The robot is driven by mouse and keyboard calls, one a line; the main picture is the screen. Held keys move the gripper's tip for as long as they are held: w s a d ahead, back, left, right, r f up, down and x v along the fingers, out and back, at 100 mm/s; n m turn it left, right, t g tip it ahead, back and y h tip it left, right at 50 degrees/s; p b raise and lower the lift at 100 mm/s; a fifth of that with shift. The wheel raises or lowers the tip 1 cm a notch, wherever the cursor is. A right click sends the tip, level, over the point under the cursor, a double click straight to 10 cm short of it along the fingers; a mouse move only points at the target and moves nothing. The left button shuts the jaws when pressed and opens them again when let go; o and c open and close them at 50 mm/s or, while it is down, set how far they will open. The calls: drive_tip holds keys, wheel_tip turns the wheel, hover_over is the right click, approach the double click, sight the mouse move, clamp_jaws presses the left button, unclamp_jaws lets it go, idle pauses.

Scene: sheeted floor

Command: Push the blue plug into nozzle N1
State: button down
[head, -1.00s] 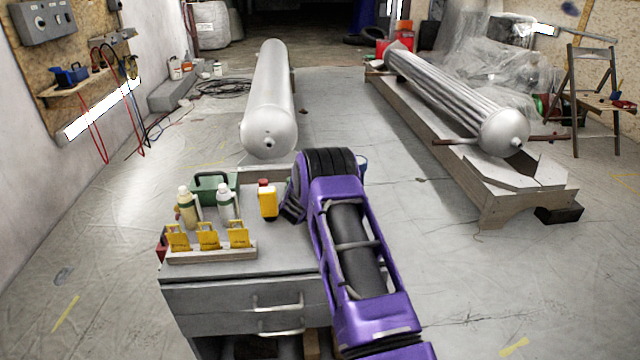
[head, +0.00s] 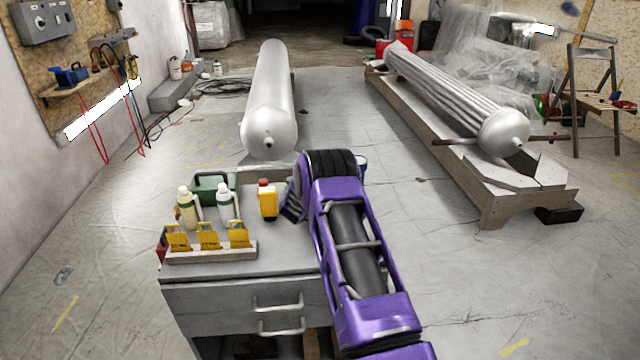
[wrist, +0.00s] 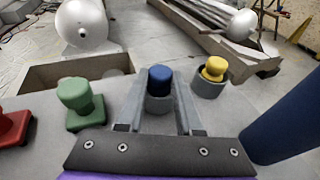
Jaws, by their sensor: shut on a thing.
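In the wrist view, the blue plug (wrist: 160,80) stands upright between the two grey fingers of my gripper (wrist: 160,86), which is shut on it. Its lower part sits in a grey round cup (wrist: 159,103); I cannot tell if it is lifted at all. In the head view my purple arm hides the gripper and plug. A small nozzle (head: 268,144) is on the near end of the left silver tank (head: 270,95). Another nozzle (head: 520,146) is on the end of the ribbed right tank (head: 450,90). I see no label showing which is N1.
A yellow plug (wrist: 215,68) stands in a grey cup to the right. Green (wrist: 79,97) and red (wrist: 12,122) plugs stand to the left. A large blue cylinder (wrist: 295,117) is close on the right. The cart (head: 235,290) carries bottles and yellow tags. Floor between the tanks is clear.

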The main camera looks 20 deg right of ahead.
drive_tip(key=shift+r, duration=2.25)
drive_tip(key=shift+r, duration=2)
drive_tip(key=c, duration=1.2)
unclamp_jaws()
clamp_jaws()
